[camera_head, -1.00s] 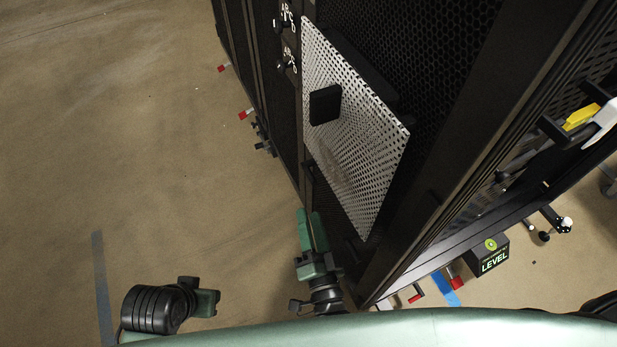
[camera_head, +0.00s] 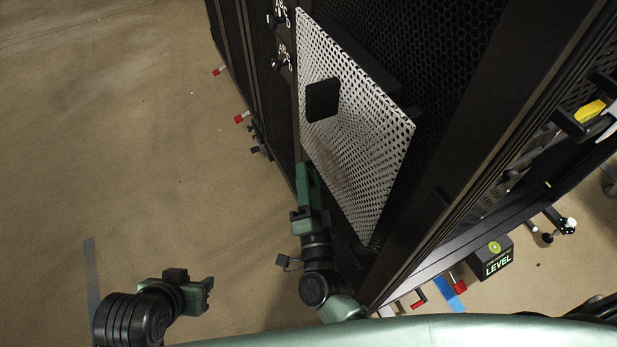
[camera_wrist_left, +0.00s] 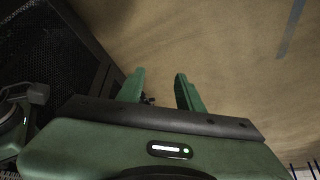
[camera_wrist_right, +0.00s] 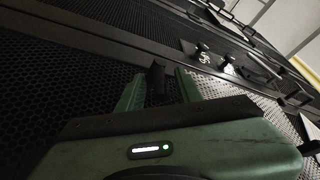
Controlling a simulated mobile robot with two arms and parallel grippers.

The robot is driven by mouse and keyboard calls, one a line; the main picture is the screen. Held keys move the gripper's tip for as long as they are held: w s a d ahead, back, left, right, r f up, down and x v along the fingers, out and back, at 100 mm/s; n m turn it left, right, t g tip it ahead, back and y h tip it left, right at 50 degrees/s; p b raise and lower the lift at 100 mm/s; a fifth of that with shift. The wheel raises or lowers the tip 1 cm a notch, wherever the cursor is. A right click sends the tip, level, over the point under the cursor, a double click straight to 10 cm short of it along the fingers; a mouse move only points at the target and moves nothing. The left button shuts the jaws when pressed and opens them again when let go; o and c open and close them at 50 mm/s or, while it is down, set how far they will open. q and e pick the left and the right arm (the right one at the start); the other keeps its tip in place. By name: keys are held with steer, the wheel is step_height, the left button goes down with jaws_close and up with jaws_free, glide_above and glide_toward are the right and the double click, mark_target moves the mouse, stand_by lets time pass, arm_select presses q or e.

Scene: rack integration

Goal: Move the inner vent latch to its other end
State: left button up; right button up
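A white perforated vent panel (camera_head: 350,135) with a black square block (camera_head: 322,100) stands on the dark rack face. My right gripper (camera_head: 306,172) is beside the panel's lower left edge, pointing up along the rack. In the right wrist view its two fingers (camera_wrist_right: 160,85) are apart, with a small dark block (camera_wrist_right: 157,76) showing between or just beyond them. I cannot tell if they touch it, or for certain that it is the inner vent latch. My left gripper (camera_head: 208,294) is low over the floor, away from the rack; its fingers (camera_wrist_left: 160,88) are open and empty.
Two black knobs (camera_head: 282,60) with white lettering sit above left of the panel; they also show in the right wrist view (camera_wrist_right: 228,66). A "LEVEL" box (camera_head: 494,262) and red-tipped feet are along the rack base.

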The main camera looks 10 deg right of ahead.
steer(key=c, duration=0.7)
jaws_close()
arm_select(q)
steer(key=shift+r, duration=0.1)
arm_select(e)
steer(key=shift+r, duration=0.1)
steer(key=shift+r+p, duration=0.15)
steer(key=shift+p, duration=0.2)
steer(key=r+g+p, duration=0.1)
steer(key=p, duration=0.6)
steer(key=shift+w+n+g, duration=0.1)
steer(key=shift+n+g, duration=0.2)
steer(key=shift+g, duration=0.1)
steer(key=shift+g+p, duration=0.4)
steer(key=shift+p, duration=0.85)
arm_select(q)
steer(key=s+f+g, duration=0.1)
steer(key=s+f, duration=0.3)
steer(key=f, duration=0.7)
steer(key=s+a+f+g, duration=0.1)
steer(key=s+f, duration=0.3)
steer(key=f, duration=0.8)
steer(key=shift+s+a+g, duration=0.2)
steer(key=shift+s+g, duration=0.05)
steer(key=shift+g, duration=0.55)
steer(key=shift+f, duration=0.1)
